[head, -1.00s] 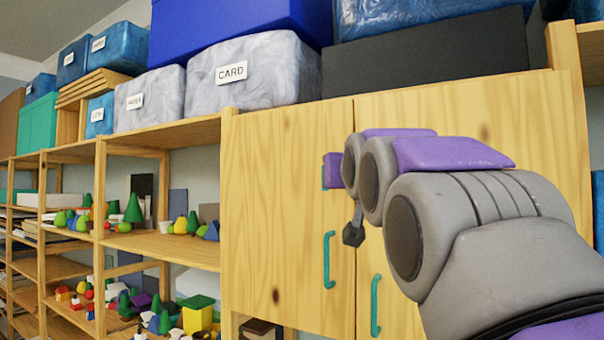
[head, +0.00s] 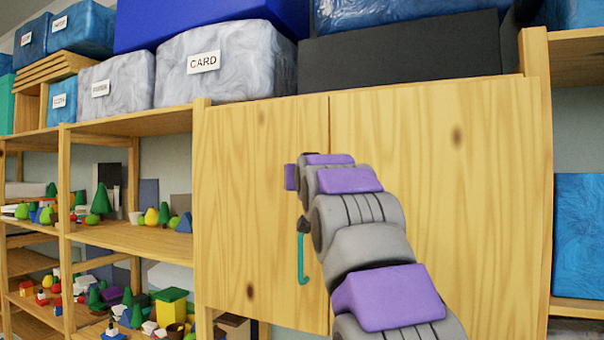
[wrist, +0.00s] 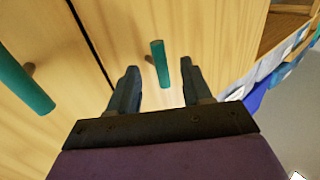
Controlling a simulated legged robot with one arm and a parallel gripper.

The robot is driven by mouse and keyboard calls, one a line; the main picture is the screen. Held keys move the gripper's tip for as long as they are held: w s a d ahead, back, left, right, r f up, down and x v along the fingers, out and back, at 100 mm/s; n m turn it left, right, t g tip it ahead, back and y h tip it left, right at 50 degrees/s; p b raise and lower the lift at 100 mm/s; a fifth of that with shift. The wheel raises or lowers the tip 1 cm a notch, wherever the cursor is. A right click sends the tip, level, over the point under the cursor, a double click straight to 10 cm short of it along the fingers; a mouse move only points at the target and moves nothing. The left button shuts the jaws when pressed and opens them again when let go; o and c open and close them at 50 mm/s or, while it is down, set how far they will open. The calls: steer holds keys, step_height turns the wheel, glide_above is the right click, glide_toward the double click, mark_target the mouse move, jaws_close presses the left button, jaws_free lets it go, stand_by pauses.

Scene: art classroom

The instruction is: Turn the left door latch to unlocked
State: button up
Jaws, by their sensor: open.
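The left door latch is a teal bar (wrist: 162,66) on a small peg on the left door (head: 255,200). In the wrist view the bar lies roughly along the door seam. My gripper (wrist: 160,70) is open, with one dark finger on each side of the bar. A gap shows on both sides, and I cannot tell how far the fingertips are from the door. In the head view my arm hides the latch and most of the gripper.
A second teal bar (wrist: 24,82) sits on the right door (head: 480,200), across the seam. The left door's teal handle (head: 302,262) hangs below my gripper. Open shelves with small toys (head: 130,240) stand left. Boxes, including a CARD box (head: 225,80), sit above.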

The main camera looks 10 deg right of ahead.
steer(key=shift+w+a+p, duration=0.15)
steer(key=shift+w+p, duration=0.15)
steer(key=shift+w, duration=0.8)
steer(key=shift+d, duration=0.5)
steer(key=shift+c, duration=0.2)
steer(key=shift+a, duration=0.25)
steer(key=c, duration=0.6)
jaws_close()
